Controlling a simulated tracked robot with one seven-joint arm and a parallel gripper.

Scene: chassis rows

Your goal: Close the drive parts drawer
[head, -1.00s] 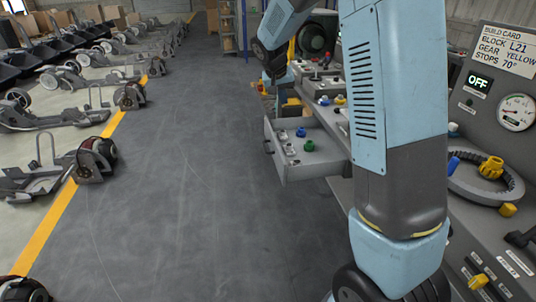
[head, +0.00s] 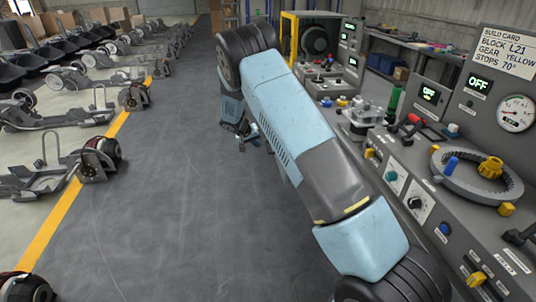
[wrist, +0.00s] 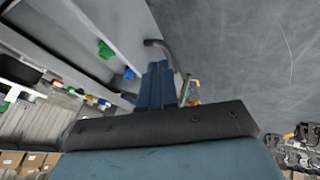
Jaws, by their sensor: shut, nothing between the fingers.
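The drive parts drawer (wrist: 132,28) shows in the wrist view, open, with a green part (wrist: 105,50) and a blue part (wrist: 129,73) inside. Its dark curved handle (wrist: 159,46) sticks out from the front panel. My gripper (wrist: 157,70) is shut and empty, its fingers close to the handle on the outer side of the drawer. I cannot tell whether they touch it. In the head view my gripper (head: 247,137) is low over the aisle, left of the bench. My arm hides the drawer there.
The bench (head: 405,160) on the right carries dials, knobs, a ring gear (head: 455,180) and a green cylinder (head: 394,98). Wheeled chassis (head: 95,160) line the left beyond a yellow floor line. The grey aisle floor (head: 180,200) between is clear.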

